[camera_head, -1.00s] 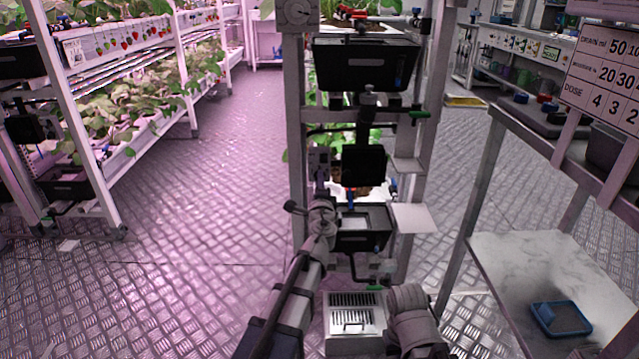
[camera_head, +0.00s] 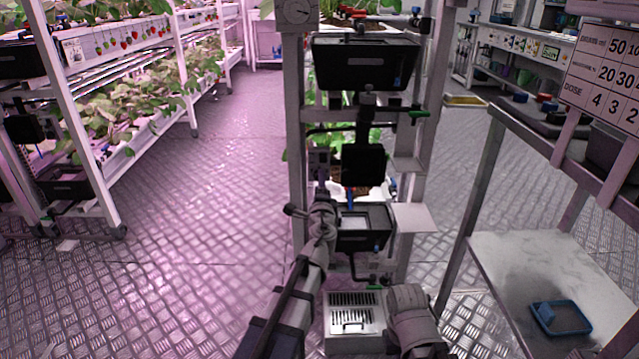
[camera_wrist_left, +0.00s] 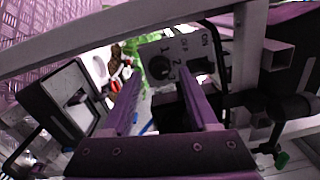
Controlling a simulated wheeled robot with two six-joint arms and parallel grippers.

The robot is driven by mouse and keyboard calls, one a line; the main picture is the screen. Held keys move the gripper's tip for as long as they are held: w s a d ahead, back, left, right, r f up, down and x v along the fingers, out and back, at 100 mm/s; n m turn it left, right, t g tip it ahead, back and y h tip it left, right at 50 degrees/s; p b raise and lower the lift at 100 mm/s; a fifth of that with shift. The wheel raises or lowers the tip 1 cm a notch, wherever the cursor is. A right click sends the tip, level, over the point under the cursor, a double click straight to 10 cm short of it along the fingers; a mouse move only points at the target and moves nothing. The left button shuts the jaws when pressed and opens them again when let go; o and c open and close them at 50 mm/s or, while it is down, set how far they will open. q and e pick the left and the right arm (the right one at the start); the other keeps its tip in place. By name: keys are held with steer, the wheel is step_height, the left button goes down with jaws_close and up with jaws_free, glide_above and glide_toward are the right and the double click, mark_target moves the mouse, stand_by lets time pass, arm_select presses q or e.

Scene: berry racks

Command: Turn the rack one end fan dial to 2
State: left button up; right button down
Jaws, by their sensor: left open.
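The fan control plate (camera_wrist_left: 184,50) is a grey panel on the rack post, with printed marks including a 2. A dark round dial (camera_wrist_left: 158,67) sits on its left part in the left wrist view. Its exact pointer setting is too small to read. My left gripper (camera_wrist_left: 159,78) is open, its two purple-lit fingers spread either side of the dial's line of sight. I cannot tell whether they touch it. In the head view the plate (camera_head: 319,160) is small, just above my left gripper (camera_head: 321,203).
The rack's metal posts (camera_head: 296,110) and black bins (camera_head: 366,65) stand close around the gripper. A side table with a blue tray (camera_head: 561,318) stands right. Open floor (camera_head: 215,170) lies left.

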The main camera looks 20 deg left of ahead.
arm_select(q)
steer(key=v, duration=0.6)
steer(key=shift+s, duration=0.3)
